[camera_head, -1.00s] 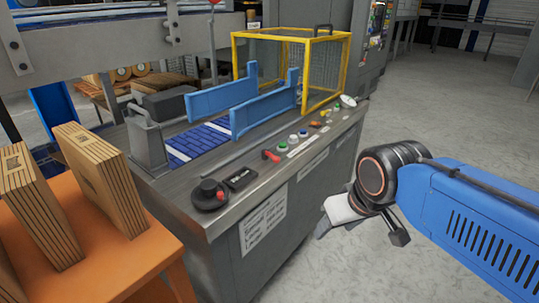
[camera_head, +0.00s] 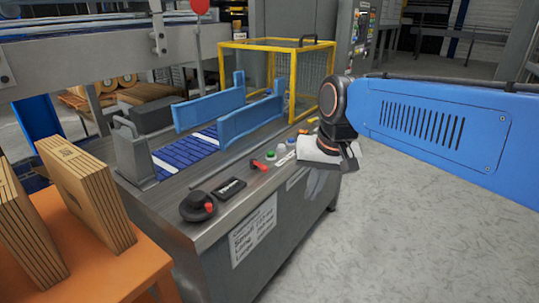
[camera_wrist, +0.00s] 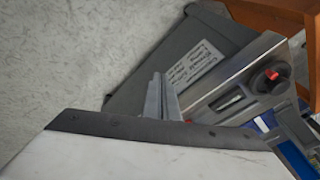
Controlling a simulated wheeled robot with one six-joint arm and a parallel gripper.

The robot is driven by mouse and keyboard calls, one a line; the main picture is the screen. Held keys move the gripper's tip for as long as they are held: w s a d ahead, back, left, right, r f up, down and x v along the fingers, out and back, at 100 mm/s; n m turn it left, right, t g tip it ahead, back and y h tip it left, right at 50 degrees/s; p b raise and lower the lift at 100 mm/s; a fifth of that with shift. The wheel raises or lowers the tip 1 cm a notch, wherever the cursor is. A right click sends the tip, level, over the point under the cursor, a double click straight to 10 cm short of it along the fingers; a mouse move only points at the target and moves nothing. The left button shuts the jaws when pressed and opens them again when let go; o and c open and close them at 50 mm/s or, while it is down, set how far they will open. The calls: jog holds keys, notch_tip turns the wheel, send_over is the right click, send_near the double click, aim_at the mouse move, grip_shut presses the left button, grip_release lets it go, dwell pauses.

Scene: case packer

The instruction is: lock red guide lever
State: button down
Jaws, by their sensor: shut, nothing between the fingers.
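A small red lever (camera_head: 262,163) lies on the machine's grey front ledge, left of the green button. A bit of red also shows beside the ledge in the wrist view (camera_wrist: 246,127), partly cut by my gripper's body. My gripper (camera_head: 315,190) hangs to the right of the lever, in front of the machine's front side, fingers pointing down and apart from the lever. Its fingers also show in the wrist view (camera_wrist: 158,88), closed together and empty. The blue guide plates (camera_head: 210,108) stand along the blue roller conveyor (camera_head: 186,152).
A yellow guard cage (camera_head: 265,45) stands behind. Cardboard stacks (camera_head: 88,205) rest on an orange table (camera_head: 115,272). The floor to the right is clear.

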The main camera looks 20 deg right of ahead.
jog(key=w+d+r+m+g+y, duration=0.1)
jog(key=w+r+m, duration=0.1)
jog(key=w, duration=0.6)
jog(key=w+d+r+m+g, duration=0.1)
jog(key=w+d+r+m, duration=0.1)
jog(key=w+m, duration=0.3)
jog(key=w+d+r+m+g+y, duration=0.1)
jog(key=w+r+m+g, duration=0.1)
jog(key=w, duration=1)
jog(key=shift+w+d+r+m+y, duration=0.15)
jog(key=shift+w+r+m+y, duration=0.2)
jog(key=shift+r+m, duration=0.5)
jog(key=x, duration=0.9)
jog(key=shift+f, duration=0.1)
jog(key=a, duration=0.2)
jog(key=s+a+f, duration=0.1)
jog(key=shift+s+a+f, duration=0.1)
jog(key=shift+a+f, duration=0.1)
jog(key=shift+a, duration=0.3)
